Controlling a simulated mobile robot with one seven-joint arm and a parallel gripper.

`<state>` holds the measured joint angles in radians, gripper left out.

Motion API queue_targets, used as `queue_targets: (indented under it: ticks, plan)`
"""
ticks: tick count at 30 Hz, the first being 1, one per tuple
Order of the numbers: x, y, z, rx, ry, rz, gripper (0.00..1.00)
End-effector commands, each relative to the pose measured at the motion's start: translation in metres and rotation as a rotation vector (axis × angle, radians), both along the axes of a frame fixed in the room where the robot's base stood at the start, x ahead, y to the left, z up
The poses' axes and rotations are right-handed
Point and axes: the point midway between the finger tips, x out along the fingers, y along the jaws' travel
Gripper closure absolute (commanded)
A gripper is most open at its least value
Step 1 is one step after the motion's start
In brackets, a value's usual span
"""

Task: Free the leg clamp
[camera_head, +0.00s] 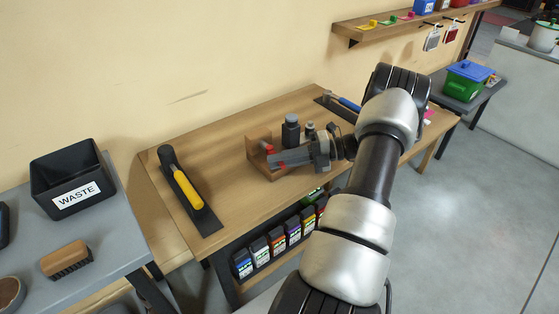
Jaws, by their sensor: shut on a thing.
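A small wooden block (259,139) stands on the wooden bench (230,172), with a small red part (269,149) at its front face. I cannot make out a leg clamp for certain; the red part may belong to it. My gripper (275,160) reaches in from the right, its dark fingers at the red part and just in front of the block. It is shut on what looks like the red part. The fingers hide most of what they hold and the lower face of the block.
A yellow-handled tool (187,189) lies on a dark strip at the bench's left; a blue-handled tool (348,104) lies at the back. A black waste bin (72,180) stands on the grey table at far left.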

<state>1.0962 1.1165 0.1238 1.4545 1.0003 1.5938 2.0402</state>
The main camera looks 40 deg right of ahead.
Motion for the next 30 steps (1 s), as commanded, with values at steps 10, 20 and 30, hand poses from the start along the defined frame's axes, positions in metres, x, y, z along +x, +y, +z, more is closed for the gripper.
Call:
queue_targets:
  ticks: [10,20,30]
  plan:
    - [0.000,0.000,0.000,-0.001,0.001,0.000,0.78]
    - [-0.008,-0.013,0.003,0.000,-0.001,-0.003,0.78]
    - [-0.048,-0.079,0.016,-0.003,-0.001,-0.003,0.78]
